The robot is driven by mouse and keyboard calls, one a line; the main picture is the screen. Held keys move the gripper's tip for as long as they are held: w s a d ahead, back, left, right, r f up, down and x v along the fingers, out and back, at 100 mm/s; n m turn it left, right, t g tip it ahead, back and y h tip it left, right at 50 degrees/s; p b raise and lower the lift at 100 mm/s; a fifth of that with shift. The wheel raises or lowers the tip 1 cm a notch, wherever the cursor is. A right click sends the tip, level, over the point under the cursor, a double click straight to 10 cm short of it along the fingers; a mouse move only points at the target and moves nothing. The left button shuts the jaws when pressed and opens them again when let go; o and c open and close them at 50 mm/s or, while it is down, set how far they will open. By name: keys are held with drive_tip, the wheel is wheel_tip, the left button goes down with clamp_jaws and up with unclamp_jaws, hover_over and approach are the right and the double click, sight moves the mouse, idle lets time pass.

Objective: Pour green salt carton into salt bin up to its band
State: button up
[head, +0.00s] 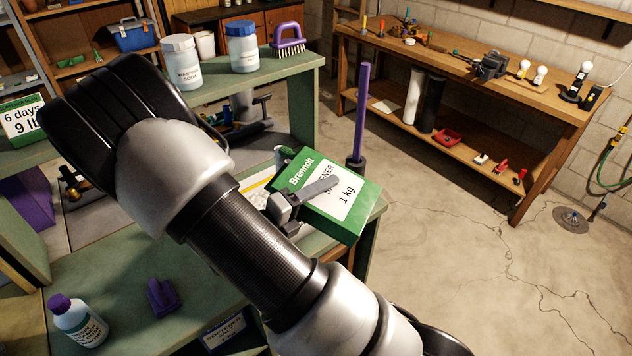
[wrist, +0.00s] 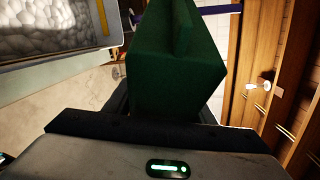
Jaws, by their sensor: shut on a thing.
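The green salt carton (head: 352,218), with a white label reading "1 kg", is tilted in the head view. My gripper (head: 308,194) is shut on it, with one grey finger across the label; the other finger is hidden. The carton also fills the upper middle of the wrist view (wrist: 175,75), where a green flap or edge stands up from it. What looks like the salt bin (wrist: 110,28) is at the upper left of the wrist view, with pale lumps and a yellow stripe. In the head view a pale piece with a yellow line (head: 257,184) shows beside the carton, mostly hidden by my arm.
A purple upright handle (head: 361,115) stands just behind the carton. White jars (head: 182,62) and a purple brush (head: 288,40) stand on the green bench. A bottle (head: 78,322) and a small purple object (head: 162,297) are at lower left. Open floor (head: 460,250) lies right.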

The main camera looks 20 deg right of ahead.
sight(290, 169)
drive_tip(key=shift+s+d+f+n, duration=0.15)
drive_tip(key=shift+f+n, duration=0.1)
drive_tip(key=shift+n, duration=0.15)
drive_tip(key=n, duration=0.1)
drive_tip(key=n+h, duration=0.2)
drive_tip(key=n, duration=0.1)
drive_tip(key=shift+f+t, duration=0.3)
idle(3.3)
drive_tip(key=shift+w+a+r+m, duration=0.25)
drive_tip(key=shift+r+m, duration=0.1)
drive_tip(key=shift+m, duration=0.25)
drive_tip(key=w+a+r+m+y, duration=0.1)
drive_tip(key=m, duration=0.2)
drive_tip(key=w+a+r+m+y, duration=0.2)
drive_tip(key=m, duration=0.1)
drive_tip(key=w+a+r+m+y+b, duration=0.1)
drive_tip(key=w+r+m+y, duration=0.1)
drive_tip(key=m, duration=0.2)
drive_tip(key=shift+a+r+t, duration=0.2)
drive_tip(key=shift+a+t, duration=0.1)
drive_tip(key=w+a+m+t+y+b, duration=0.2)
drive_tip(key=w+a+m+b, duration=0.2)
drive_tip(key=w+a+b, duration=0.1)
drive_tip(key=shift+r+y+b, duration=0.25)
drive_tip(key=shift+y+b, duration=0.15)
drive_tip(key=shift+b, duration=0.4)
drive_tip(key=shift+s, duration=0.1)
